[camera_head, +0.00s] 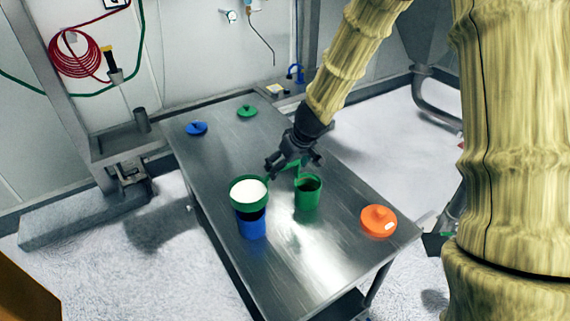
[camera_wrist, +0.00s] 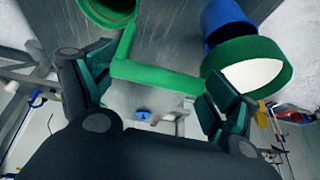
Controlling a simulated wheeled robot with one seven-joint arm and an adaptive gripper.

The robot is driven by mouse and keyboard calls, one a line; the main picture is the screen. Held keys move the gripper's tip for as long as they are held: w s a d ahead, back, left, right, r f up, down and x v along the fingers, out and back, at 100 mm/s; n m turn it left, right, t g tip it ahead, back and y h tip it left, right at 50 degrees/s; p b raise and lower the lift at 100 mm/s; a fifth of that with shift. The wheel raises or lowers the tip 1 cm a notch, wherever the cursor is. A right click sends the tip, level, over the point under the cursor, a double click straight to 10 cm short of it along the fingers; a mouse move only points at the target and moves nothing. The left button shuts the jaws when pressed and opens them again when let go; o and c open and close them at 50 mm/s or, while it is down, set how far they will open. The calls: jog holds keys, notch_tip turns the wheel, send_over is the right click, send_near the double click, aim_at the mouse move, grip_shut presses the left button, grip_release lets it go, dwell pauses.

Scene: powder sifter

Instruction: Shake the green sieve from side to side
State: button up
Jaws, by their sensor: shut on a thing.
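The green sieve (camera_head: 247,209) holds white powder and is over the open blue container (camera_head: 252,229); I cannot tell whether they touch. In the wrist view the sieve (camera_wrist: 243,48) is at the right, with the blue container (camera_wrist: 226,18) beyond it. My gripper (camera_head: 288,164) is at the sieve's upper right, shut on its green handle. The handle (camera_wrist: 155,74) spans between my two fingers in the wrist view. The sieve looks roughly level.
An open green container (camera_head: 307,197) stands just right of the sieve, close to my gripper. An orange lid (camera_head: 378,221) lies near the right table edge. A blue lid (camera_head: 196,128) and a green lid (camera_head: 247,111) lie at the far end of the metal table (camera_head: 290,260).

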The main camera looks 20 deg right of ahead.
jog(key=shift+a+f+b, duration=0.1)
jog(key=shift+f+b, duration=0.7)
jog(key=shift+f, duration=0.35)
jog(key=shift+a, duration=0.1)
jog(key=shift+a, duration=0.85)
jog(key=d, duration=0.4)
jog(key=shift+d, duration=0.15)
jog(key=a, duration=0.5)
jog(key=shift+d, duration=1.3)
jog(key=shift+a, duration=0.15)
